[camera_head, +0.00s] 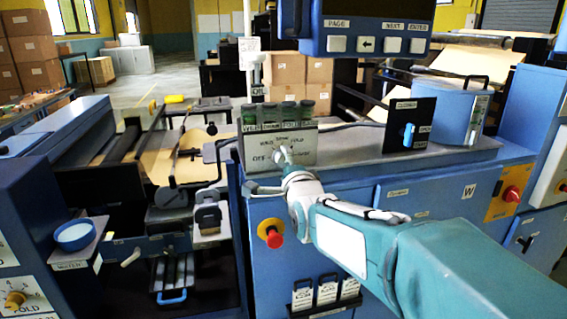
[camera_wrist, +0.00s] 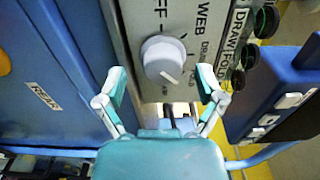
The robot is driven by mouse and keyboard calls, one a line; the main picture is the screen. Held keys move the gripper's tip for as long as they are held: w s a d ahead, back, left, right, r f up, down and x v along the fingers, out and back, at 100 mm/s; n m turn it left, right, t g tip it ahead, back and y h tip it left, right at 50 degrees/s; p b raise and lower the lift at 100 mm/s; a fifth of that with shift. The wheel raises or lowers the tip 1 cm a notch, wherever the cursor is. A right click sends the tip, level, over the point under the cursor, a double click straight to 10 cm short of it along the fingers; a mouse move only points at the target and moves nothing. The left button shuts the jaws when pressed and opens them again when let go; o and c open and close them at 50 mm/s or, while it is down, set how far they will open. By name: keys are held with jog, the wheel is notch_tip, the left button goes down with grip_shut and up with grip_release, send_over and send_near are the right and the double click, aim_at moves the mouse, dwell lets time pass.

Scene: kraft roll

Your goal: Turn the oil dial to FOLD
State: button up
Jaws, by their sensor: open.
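The oil dial (camera_wrist: 163,58) is a pale round knob on a grey panel in the wrist view. OFF, WEB and DRAW are printed around it, with smaller words at the lower right. A thin mark on the knob points down and slightly right; I cannot tell exactly which word it meets.
A black plate with a blue lever (camera_head: 408,134) and a blue tank (camera_head: 440,108) are to the right. A screen box (camera_head: 365,25) hangs above. A red button (camera_head: 275,239) is on the cabinet below.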

jog(key=v, duration=1)
jog(key=shift+s, duration=0.15)
